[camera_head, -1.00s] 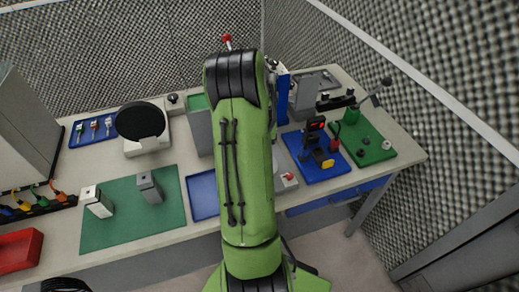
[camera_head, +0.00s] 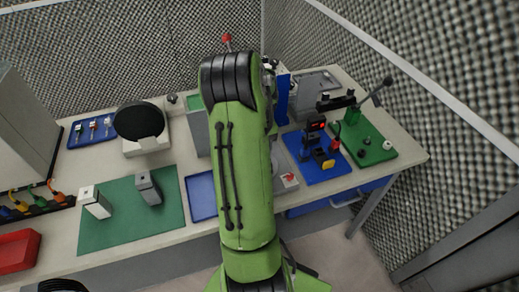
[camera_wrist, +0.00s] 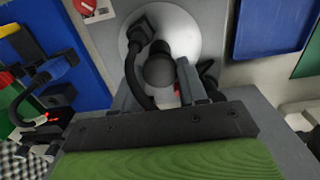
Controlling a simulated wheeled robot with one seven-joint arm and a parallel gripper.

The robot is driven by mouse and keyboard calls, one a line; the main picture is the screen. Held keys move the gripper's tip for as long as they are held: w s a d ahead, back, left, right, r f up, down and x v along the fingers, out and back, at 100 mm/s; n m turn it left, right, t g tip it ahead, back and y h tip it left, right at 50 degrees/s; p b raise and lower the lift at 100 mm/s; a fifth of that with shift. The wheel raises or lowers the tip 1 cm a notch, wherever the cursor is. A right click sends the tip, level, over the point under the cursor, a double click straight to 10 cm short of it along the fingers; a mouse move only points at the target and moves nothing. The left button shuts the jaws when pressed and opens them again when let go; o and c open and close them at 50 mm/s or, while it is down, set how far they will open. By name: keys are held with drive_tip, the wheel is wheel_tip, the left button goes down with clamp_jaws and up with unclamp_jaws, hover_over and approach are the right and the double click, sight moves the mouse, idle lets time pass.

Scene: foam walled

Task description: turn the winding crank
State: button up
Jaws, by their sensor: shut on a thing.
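The winding crank shows in the wrist view, with a dark round knob (camera_wrist: 160,72) in front of a pale grey disc (camera_wrist: 188,38). A dark curved part (camera_wrist: 131,70) runs down the left of the knob. My gripper (camera_wrist: 161,85) has one finger on each side of the knob and is shut on the crank's handle. How deep the grip is cannot be told. In the head view my green arm hides the gripper and most of the crank; only part of its grey base (camera_head: 287,181) shows.
A blue board (camera_head: 318,157) with a black device stands right of my arm, and a green board (camera_head: 368,143) with small parts beyond it. A blue tray (camera_head: 201,195) and green mat (camera_head: 120,220) lie left. Mesh walls enclose the bench.

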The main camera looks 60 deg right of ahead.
drive_tip(key=shift+n+b, duration=0.35)
drive_tip(key=shift+n, duration=1.55)
drive_tip(key=shift+n+b, duration=0.4)
drive_tip(key=shift+n, duration=1.6)
drive_tip(key=shift+n+b, duration=0.5)
drive_tip(key=shift+n, duration=1.4)
drive_tip(key=shift+n+b, duration=0.55)
drive_tip(key=shift+n, duration=1.35)
drive_tip(key=shift+n+b, duration=1.15)
drive_tip(key=shift+n, duration=1.45)
drive_tip(key=shift+n+b, duration=1.15)
drive_tip(key=shift+n, duration=0.95)
drive_tip(key=shift+n, duration=0.4)
drive_tip(key=o, duration=1)
